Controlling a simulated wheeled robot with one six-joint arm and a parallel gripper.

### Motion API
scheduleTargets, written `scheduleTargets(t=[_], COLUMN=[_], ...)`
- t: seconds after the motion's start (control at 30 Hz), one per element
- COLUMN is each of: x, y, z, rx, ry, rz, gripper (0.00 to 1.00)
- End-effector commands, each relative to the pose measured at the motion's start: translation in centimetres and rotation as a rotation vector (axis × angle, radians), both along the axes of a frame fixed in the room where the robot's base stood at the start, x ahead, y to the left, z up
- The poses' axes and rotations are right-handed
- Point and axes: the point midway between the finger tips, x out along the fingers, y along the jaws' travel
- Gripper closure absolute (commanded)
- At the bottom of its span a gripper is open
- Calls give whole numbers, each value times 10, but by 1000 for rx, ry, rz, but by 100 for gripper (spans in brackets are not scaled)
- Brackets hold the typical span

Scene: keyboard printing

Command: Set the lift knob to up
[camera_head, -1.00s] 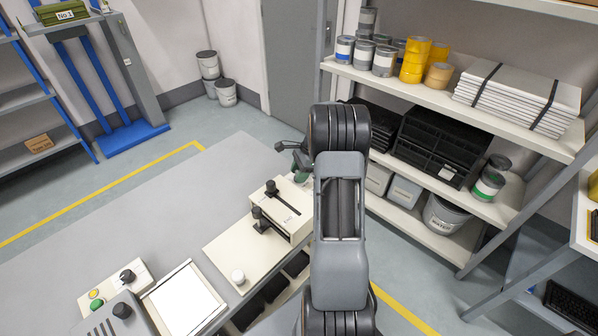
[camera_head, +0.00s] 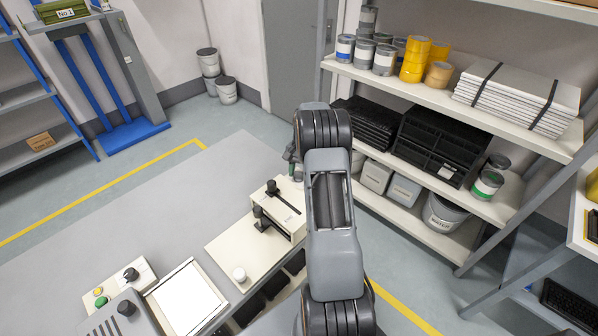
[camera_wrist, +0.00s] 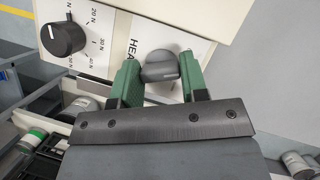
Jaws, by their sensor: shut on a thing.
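In the wrist view, a dark grey knob (camera_wrist: 160,68) sits on a pale panel beside the letters "HEA"; the rest of that label is hidden. My gripper (camera_wrist: 158,76) has its two green fingers on either side of this knob, shut on it. I cannot read a lift or up mark. A black round knob (camera_wrist: 63,39) with a scale in N is on the same panel, to the left. In the head view, the cream machine box (camera_head: 284,212) stands on the bench, and my arm hides its right side, the knobs and most of my gripper.
Black levers (camera_head: 263,222) stand on the machine. A cream base plate (camera_head: 228,252) with a white knob (camera_head: 240,274) lies in front. A control box with buttons (camera_head: 118,283) and a white-topped tray (camera_head: 188,297) are at lower left.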

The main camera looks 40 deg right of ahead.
Motion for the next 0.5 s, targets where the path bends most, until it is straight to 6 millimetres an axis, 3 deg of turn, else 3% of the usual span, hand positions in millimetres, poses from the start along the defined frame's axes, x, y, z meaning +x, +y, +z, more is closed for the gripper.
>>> scheduleTargets(t=[0.5], x=[1], y=[1], z=[1], rx=[-2], ry=[-2], rz=[282], gripper=[83])
